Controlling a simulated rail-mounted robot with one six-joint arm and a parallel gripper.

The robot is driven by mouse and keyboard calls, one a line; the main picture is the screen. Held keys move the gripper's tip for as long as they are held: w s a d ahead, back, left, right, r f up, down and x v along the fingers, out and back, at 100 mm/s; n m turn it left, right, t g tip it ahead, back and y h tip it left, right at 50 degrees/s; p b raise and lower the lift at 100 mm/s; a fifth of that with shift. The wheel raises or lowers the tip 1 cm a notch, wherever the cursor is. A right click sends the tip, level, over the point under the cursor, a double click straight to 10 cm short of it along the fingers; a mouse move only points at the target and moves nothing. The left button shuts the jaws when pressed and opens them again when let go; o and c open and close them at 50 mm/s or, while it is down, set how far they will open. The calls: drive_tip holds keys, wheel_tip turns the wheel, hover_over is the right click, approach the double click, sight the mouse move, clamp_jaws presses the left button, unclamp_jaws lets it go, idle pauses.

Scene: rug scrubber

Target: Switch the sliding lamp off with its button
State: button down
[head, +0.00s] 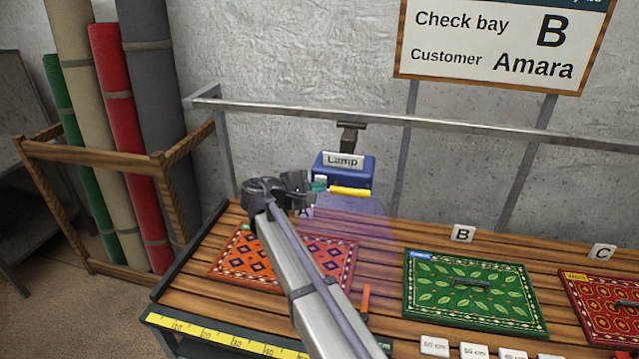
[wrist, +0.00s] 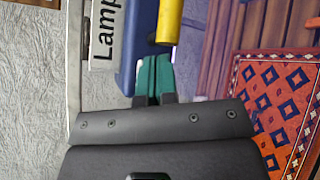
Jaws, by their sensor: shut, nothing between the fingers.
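The lamp (head: 343,173) is a blue box with a white "Lamp" label, hanging from the metal rail. A violet glow lies on the slats below it. A yellow bar (head: 350,190) sticks out at its lower front. My gripper (head: 319,187) is shut and empty, its teal fingertips at the lamp's lower left front, close to the yellow bar's left end. In the wrist view the shut fingertips (wrist: 153,75) point at the blue lamp body (wrist: 130,40), just below the yellow bar (wrist: 169,20). I cannot tell whether they touch. I cannot make out the button clearly.
The rail (head: 450,128) runs across the back. An orange rug (head: 235,262), a green rug (head: 470,295) and a red rug (head: 605,310) lie on the slatted table (head: 390,275). Rolled rugs stand in a wooden rack (head: 90,152) at left.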

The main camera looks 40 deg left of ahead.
drive_tip(key=shift+w+a, duration=0.15)
drive_tip(key=shift+w, duration=0.2)
idle(0.4)
drive_tip(key=shift+s+d, duration=0.35)
drive_tip(key=shift+s, duration=0.4)
drive_tip(key=s+d, duration=0.2)
drive_tip(key=s, duration=0.3)
drive_tip(key=shift+s+d, duration=0.15)
drive_tip(key=shift+s, duration=0.15)
